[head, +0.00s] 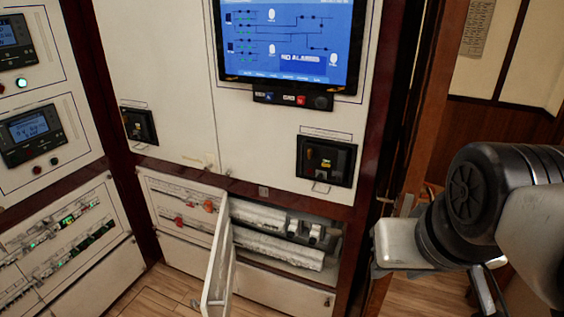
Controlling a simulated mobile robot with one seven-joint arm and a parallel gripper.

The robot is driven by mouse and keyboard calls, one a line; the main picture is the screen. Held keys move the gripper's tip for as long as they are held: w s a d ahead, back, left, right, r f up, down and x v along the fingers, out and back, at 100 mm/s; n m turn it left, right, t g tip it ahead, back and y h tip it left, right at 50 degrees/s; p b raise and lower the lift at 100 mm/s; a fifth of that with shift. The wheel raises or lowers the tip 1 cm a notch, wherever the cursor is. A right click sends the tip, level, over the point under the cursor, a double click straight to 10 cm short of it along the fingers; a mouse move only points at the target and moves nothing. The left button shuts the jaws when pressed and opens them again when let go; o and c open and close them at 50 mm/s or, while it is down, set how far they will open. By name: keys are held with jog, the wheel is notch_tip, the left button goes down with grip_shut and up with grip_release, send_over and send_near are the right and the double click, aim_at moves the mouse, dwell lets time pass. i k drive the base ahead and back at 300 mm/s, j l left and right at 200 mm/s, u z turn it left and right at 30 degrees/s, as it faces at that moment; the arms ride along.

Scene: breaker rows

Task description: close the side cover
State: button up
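The side cover (219,268) is a white panel low on the cabinet. It stands open, swung out towards me, and I see it nearly edge-on. To its right, the uncovered compartment (322,262) shows white, wrapped-looking lengths and small grey fittings. My gripper (378,240) is to the right of the compartment, in front of the cabinet's right edge and apart from the cover. Its fingers are small and partly hidden by its own body, so I cannot tell whether they are open or shut. I see nothing held in it.
A closed breaker panel (175,205) with red switches is left of the cover. Above are a blue screen (285,40) and a black switch unit (326,161). Another panel row (60,235) stands at the left. A wooden post (425,100) rises at right. Wooden floor (155,290) shows below.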

aim_at(221, 269)
jog(key=j+z, duration=0.3)
jog(key=j, duration=0.85)
jog(key=j+u, duration=0.15)
jog(key=j, duration=1)
jog(key=j+u, duration=0.3)
jog(key=i+j+u, duration=0.15)
jog(key=u, duration=0.15)
jog(key=j, duration=0.1)
